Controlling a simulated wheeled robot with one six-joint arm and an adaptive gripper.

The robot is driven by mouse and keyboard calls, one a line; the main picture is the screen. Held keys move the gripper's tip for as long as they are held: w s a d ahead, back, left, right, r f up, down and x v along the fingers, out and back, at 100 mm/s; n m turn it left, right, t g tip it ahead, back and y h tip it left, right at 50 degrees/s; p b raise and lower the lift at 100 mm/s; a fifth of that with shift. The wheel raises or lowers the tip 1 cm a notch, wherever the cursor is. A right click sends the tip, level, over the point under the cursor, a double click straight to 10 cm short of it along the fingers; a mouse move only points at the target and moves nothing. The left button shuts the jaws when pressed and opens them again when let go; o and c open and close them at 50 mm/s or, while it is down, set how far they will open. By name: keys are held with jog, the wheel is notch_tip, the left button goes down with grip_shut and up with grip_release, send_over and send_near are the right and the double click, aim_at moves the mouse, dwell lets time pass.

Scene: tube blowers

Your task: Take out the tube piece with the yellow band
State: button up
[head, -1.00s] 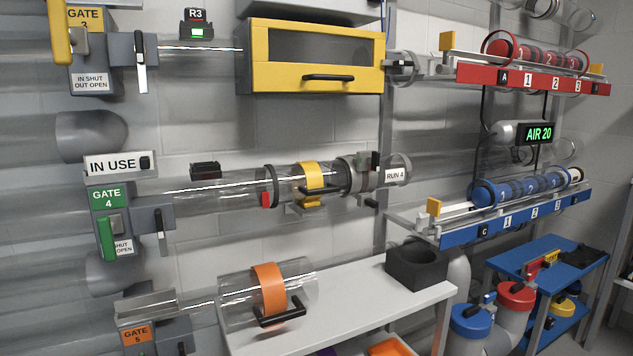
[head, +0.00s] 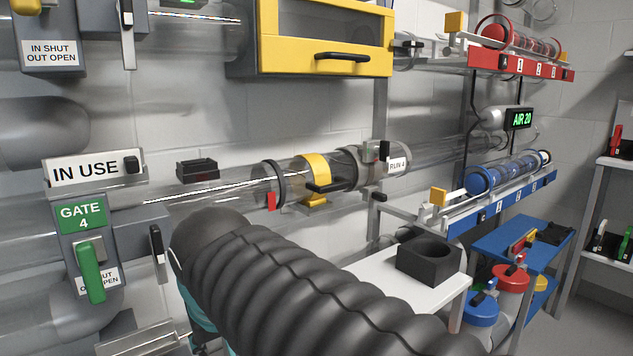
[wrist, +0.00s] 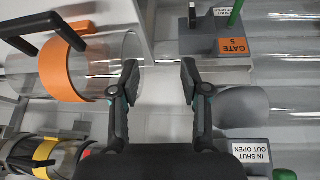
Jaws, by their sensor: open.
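The tube piece with the yellow band (head: 316,168) sits in the clear run at gate 4, between two dark collars, with a dark handle at its front. It also shows in the wrist view (wrist: 45,152) at the lower left, partly cut off. My gripper (wrist: 158,76) is open and empty in the wrist view, with clear space between its fingertips and the yellow-banded piece off to their left. In the head view my ribbed dark arm crosses the lower middle and the fingertips are hidden.
The orange-banded tube piece (wrist: 62,68) lies left of my fingers in the wrist view; my arm hides it in the head view. Gate 4's green lever (head: 90,270) hangs at left under an IN USE sign (head: 90,168). A dark holder block (head: 428,262) stands on the white bench (head: 450,290).

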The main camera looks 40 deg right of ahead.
jog(key=w+d+r+m+g+h+b, duration=0.2)
jog(key=w+d+r+m+h, duration=0.2)
jog(key=w+d+r+m, duration=0.65)
jog(key=m+g+h+b, duration=0.3)
jog(key=m+g, duration=0.1)
jog(key=m, duration=0.3)
send_near(330, 185)
jog(key=shift+n, duration=0.25)
jog(key=b+x, duration=0.2)
jog(key=x, duration=0.2)
jog(key=shift+s+f, duration=0.1)
jog(key=shift+f, duration=0.3)
jog(key=shift+b+x, duration=1.2)
jog(key=shift+x, duration=1.95)
jog(key=shift+w+d+r, duration=0.2)
grip_shut()
